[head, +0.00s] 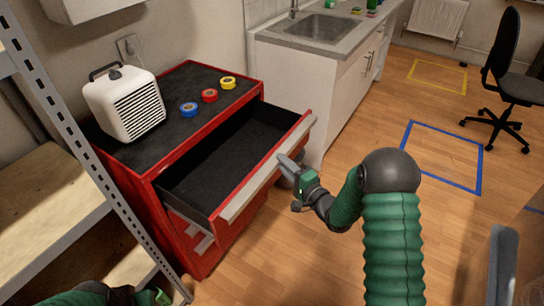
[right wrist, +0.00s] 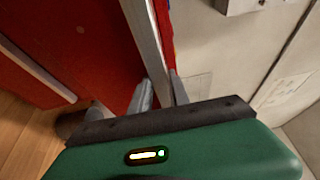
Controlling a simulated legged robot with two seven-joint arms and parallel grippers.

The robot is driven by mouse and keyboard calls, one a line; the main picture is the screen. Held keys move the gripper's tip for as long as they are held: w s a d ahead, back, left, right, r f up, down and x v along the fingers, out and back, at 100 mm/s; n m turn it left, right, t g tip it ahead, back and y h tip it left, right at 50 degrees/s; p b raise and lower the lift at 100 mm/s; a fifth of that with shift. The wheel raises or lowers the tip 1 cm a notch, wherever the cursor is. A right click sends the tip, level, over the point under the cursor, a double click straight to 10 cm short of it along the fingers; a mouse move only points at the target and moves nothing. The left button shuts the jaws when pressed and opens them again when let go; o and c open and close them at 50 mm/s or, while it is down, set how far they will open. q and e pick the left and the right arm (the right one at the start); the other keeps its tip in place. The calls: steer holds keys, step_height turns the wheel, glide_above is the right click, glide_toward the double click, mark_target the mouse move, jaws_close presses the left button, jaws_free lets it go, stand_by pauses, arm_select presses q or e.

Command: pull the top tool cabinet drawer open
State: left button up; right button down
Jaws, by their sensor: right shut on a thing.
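The red tool cabinet (head: 235,235) stands at the left in the head view. Its top drawer (head: 225,160) is pulled well out, and its dark inside looks empty. A pale grey handle strip (head: 250,184) runs along the drawer's front edge. My right gripper (head: 284,168) is shut on this handle near its right end. In the right wrist view, the fingers (right wrist: 160,92) lie on both sides of the handle strip (right wrist: 144,40). Part of my left arm and left gripper (head: 150,297) shows at the bottom left, apart from the cabinet; its fingers are not clear.
A white heater (head: 125,103) and blue (head: 188,109), red (head: 209,95) and yellow (head: 228,83) tape rolls sit on the cabinet. A metal shelf (head: 95,170) stands close at left. A sink counter (head: 320,45) is behind. Floor at right is mostly open, with an office chair (head: 515,85).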

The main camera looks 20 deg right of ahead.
steer(key=s+d+p, duration=0.1)
steer(key=s+d, duration=0.5)
steer(key=s, duration=0.2)
steer(key=shift+s+f+p, duration=0.25)
steer(key=shift+f+p, duration=0.1)
steer(key=shift+f, duration=0.1)
steer(key=c, duration=1.4)
jaws_free()
steer(key=shift+w, duration=0.1)
steer(key=shift+c, duration=0.2)
steer(key=shift+o, duration=0.6)
steer(key=shift+w+r, duration=0.1)
steer(key=shift+w, duration=0.05)
steer(key=v, duration=1.6)
steer(key=shift+s, duration=0.4)
steer(key=shift+d+p, duration=0.1)
steer(key=shift+p, duration=0.2)
